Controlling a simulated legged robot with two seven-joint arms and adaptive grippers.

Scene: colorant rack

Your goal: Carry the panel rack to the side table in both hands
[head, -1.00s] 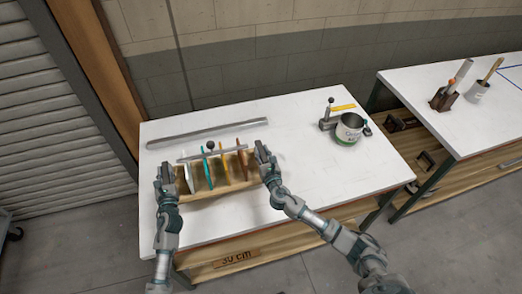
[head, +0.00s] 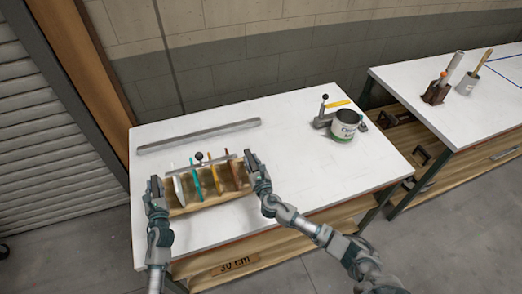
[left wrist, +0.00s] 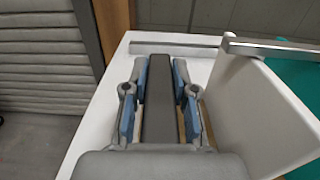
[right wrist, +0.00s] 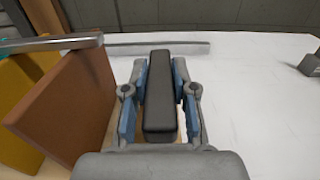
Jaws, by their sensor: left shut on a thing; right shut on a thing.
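The panel rack (head: 212,202) is a wooden tray holding several upright coloured panels under a grey bar with a dark knob. It is at or just above the white top of the left table; I cannot tell if it touches. My left gripper (head: 155,188) is shut on the rack's dark grip (left wrist: 158,100) at its left end, beside the white panel (left wrist: 262,115). My right gripper (head: 252,160) is shut on the dark grip (right wrist: 160,95) at its right end, beside the brown panel (right wrist: 70,110). The likely side table (head: 440,95) stands at the right.
A long grey bar (head: 198,136) lies behind the rack. A can (head: 343,126) and a small clamp-like tool with a yellow strip stand at the table's right. The right table holds a brown holder (head: 436,93) and a brush pot (head: 467,84). A floor gap separates the tables.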

